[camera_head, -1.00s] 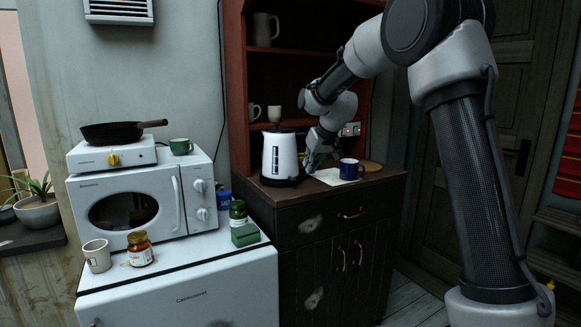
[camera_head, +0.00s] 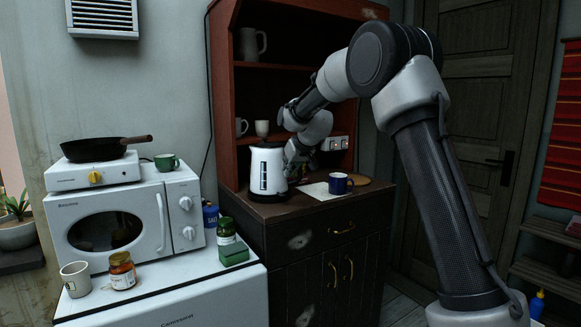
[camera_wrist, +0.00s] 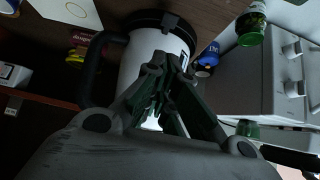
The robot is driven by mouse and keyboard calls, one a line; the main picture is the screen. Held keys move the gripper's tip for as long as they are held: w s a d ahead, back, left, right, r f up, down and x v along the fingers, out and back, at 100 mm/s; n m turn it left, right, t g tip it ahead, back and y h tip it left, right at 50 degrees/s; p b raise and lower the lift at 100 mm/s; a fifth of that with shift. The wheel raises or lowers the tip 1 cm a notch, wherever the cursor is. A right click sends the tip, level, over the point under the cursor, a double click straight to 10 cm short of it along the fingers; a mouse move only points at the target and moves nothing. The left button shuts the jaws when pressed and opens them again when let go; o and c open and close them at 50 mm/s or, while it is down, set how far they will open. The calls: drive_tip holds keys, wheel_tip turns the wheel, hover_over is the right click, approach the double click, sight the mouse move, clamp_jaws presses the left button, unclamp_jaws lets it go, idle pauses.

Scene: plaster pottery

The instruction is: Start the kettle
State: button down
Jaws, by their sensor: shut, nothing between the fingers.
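The white kettle (camera_head: 267,172) with a black base stands upright on the dark wooden cabinet. In the wrist view the kettle (camera_wrist: 140,65) fills the upper middle, with its black handle (camera_wrist: 95,70) on the left. My gripper (camera_head: 291,176) is at the kettle's right side in the head view, partly hidden by it. In the wrist view my gripper (camera_wrist: 163,75) is shut and empty, its fingertips in front of the kettle body. I cannot tell whether they touch it. The kettle's switch is not clearly visible.
A microwave (camera_head: 125,222), a green jar (camera_head: 226,232) and a blue container (camera_head: 210,215) stand to the left. Red shelves (camera_head: 285,82) rise behind. The cabinet's front edge is mostly clear.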

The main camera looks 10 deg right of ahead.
hover_over(284, 196)
drive_tip(key=f, duration=0.4)
drive_tip(key=shift+w+a+f, duration=0.1)
drive_tip(key=shift+w+f, duration=0.05)
drive_tip(key=shift+w, duration=0.1)
wheel_tip(284, 196, down, 2)
drive_tip(key=shift+s+f, duration=0.1)
drive_tip(key=shift+f, duration=0.55)
drive_tip(key=shift+s+f, duration=0.15)
drive_tip(key=shift+f, duration=0.55)
drive_tip(key=shift+r, duration=0.1)
drive_tip(key=shift+r, duration=0.75)
